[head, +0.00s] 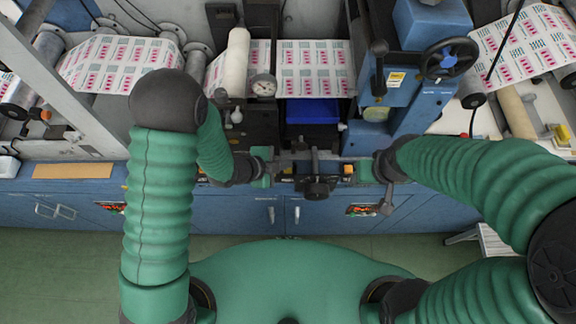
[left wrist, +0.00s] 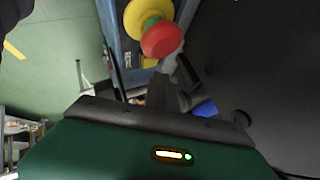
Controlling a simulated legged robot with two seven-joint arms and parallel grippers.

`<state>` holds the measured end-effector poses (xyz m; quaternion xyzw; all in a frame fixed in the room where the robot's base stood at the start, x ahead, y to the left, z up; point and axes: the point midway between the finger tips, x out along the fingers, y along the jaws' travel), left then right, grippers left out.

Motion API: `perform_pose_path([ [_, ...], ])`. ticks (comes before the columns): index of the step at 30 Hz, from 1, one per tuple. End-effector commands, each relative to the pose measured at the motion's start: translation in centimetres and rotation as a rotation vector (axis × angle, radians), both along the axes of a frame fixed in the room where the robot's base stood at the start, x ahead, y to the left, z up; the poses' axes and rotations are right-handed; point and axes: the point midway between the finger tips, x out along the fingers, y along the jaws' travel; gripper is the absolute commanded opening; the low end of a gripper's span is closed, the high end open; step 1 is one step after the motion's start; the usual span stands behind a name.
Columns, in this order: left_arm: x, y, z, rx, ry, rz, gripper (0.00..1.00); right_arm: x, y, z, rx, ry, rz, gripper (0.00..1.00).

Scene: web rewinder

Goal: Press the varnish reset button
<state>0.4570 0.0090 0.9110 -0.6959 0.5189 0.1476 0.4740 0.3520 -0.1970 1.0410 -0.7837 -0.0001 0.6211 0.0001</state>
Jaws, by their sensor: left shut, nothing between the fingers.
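A red mushroom-shaped button (left wrist: 161,39) with a green collar and a yellow disc (left wrist: 142,18) behind it shows at the top of the left wrist view. I cannot tell whether it is the varnish reset button; no label is readable. My left gripper (head: 276,165) is at the blue machine front in the head view, shut and empty. In the left wrist view its dark fingers (left wrist: 178,95) point toward the area below the red button, and contact cannot be judged. My right gripper (head: 368,171) is at the machine front on the right; its fingers are too small to read.
Small orange buttons (head: 348,169) sit on the machine front between my grippers, near a dark clamp-like part (head: 318,186). Printed web (head: 312,68), a gauge (head: 263,86) and a black handwheel (head: 450,60) lie beyond. Green floor (head: 50,270) is clear at the lower left.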

Motion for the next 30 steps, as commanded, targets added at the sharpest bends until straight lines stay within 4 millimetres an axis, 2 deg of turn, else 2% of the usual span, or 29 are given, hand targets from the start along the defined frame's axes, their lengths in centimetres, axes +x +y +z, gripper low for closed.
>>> perform_pose_path([
  [7, 0.0, 0.0, 0.4, 0.0, 0.0, 0.0, 0.0, 0.0, 0.0, 0.3, 0.0, 0.0, 0.0, 0.54],
  [21, 0.0, 0.0, 5.1, 0.0, -0.001, 0.001, 0.0, 0.0, 0.0, 4.2, 0.0, 0.0, 0.0, 0.54],
  [30, 0.0, 0.0, 4.9, 0.0, 0.0, 0.0, 0.0, 0.0, 0.0, 4.1, 0.0, 0.0, 0.0, 0.54],
])
